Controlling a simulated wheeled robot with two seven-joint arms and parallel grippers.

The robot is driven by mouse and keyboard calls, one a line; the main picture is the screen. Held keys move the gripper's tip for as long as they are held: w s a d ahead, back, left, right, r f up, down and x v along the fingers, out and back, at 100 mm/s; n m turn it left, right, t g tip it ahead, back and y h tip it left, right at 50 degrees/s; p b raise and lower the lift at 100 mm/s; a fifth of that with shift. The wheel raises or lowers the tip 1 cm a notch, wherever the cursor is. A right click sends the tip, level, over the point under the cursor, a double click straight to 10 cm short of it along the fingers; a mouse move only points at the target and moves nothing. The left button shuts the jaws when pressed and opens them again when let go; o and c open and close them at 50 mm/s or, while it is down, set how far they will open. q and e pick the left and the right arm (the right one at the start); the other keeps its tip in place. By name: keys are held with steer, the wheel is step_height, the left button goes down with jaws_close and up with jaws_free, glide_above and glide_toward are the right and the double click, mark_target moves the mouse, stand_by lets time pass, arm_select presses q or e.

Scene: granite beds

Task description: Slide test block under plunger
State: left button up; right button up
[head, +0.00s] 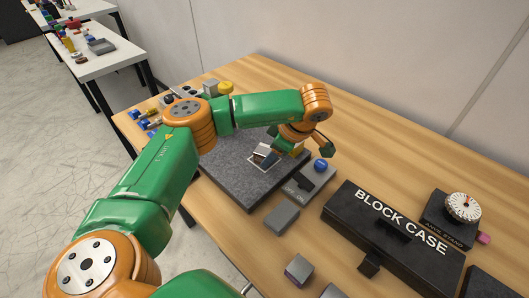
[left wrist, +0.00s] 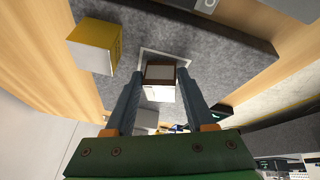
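The granite plate (head: 235,180) lies on the wooden bench. My left arm reaches across it from the left. My left gripper (head: 272,146) is low over the plate, partly hidden by its own wrist. A small block with a pale face (head: 263,151) stands at a white outlined square on the plate. In the left wrist view this block (left wrist: 160,92) lies between the two fingers of my left gripper (left wrist: 159,76), with a narrow gap visible on each side. I cannot make out the plunger for certain. My right gripper is not in view.
A grey box with a blue knob (head: 320,165) stands at the plate's right edge. A grey block (head: 282,217) lies in front.

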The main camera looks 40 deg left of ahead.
arm_select(q)
steer(key=shift+c, duration=1.3)
steer(key=shift+w+a, duration=0.2)
steer(key=shift+a, duration=1.1)
steer(key=shift+w+a, duration=0.15)
steer(key=shift+a, duration=1.1)
steer(key=shift+w+a+p, duration=0.15)
steer(key=shift+w+a, duration=0.05)
steer(key=shift+a, duration=1)
steer(key=shift+w+a+p, duration=0.1)
steer(key=shift+w+a, duration=0.05)
steer(key=shift+a, duration=1.05)
steer(key=shift+w+a+p, duration=0.15)
steer(key=shift+w+a, duration=0.05)
steer(key=shift+a, duration=1.15)
steer(key=shift+r, duration=0.1)
steer(key=shift+a+r+p, duration=0.15)
steer(key=shift+p, duration=0.25)
jaws_close()
jaws_free()
